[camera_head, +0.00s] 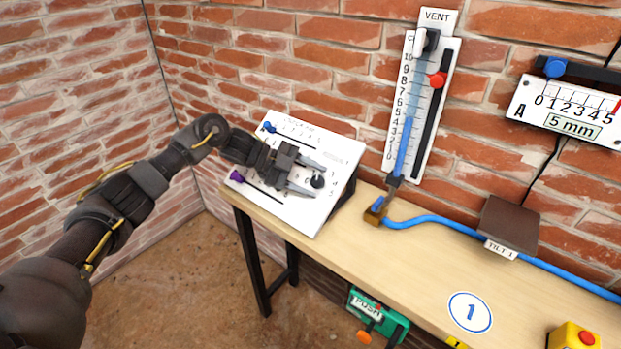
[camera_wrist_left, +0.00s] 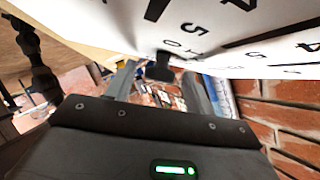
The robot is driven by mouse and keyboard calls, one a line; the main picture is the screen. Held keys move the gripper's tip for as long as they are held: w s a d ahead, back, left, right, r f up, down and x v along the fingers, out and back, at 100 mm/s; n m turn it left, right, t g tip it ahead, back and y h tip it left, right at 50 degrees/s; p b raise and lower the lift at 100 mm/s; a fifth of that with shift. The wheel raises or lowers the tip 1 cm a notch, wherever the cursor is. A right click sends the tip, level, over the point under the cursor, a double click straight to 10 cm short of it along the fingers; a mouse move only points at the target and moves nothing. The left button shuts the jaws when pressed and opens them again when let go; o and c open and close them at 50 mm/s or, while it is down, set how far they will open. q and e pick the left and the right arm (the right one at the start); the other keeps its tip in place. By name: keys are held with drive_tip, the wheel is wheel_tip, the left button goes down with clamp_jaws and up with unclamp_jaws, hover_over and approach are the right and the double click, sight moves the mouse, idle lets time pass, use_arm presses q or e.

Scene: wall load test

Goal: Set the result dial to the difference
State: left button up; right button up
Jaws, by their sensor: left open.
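A white tilted board (camera_head: 338,149) with printed scales stands at the left end of the table. It bears a blue knob (camera_head: 268,127), a purple knob (camera_head: 236,177) and a black dial knob (camera_head: 318,183). My left gripper (camera_head: 316,181) is over the board, its open fingers on either side of the black knob. In the left wrist view the black knob (camera_wrist_left: 160,68) shows between the fingertips; I cannot tell whether they touch it. The dial's reading is largely hidden. My right gripper is out of view.
A VENT gauge (camera_head: 420,110) with blue liquid and a red slider (camera_head: 437,80) hangs on the brick wall. A blue hose (camera_head: 440,220) crosses the table (camera_head: 400,262) past a brown TILT block (camera_head: 508,224). A yellow box (camera_head: 566,338) is front right.

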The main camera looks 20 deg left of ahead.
use_arm(q)
drive_tip(key=shift+a+r, duration=0.1)
drive_tip(key=shift+a, duration=0.3)
drive_tip(key=b+v, duration=0.2)
drive_tip(key=v, duration=0.8)
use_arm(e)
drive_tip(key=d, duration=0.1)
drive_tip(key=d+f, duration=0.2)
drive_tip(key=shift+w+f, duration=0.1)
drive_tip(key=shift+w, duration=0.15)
use_arm(q)
drive_tip(key=shift+d+r, duration=0.1)
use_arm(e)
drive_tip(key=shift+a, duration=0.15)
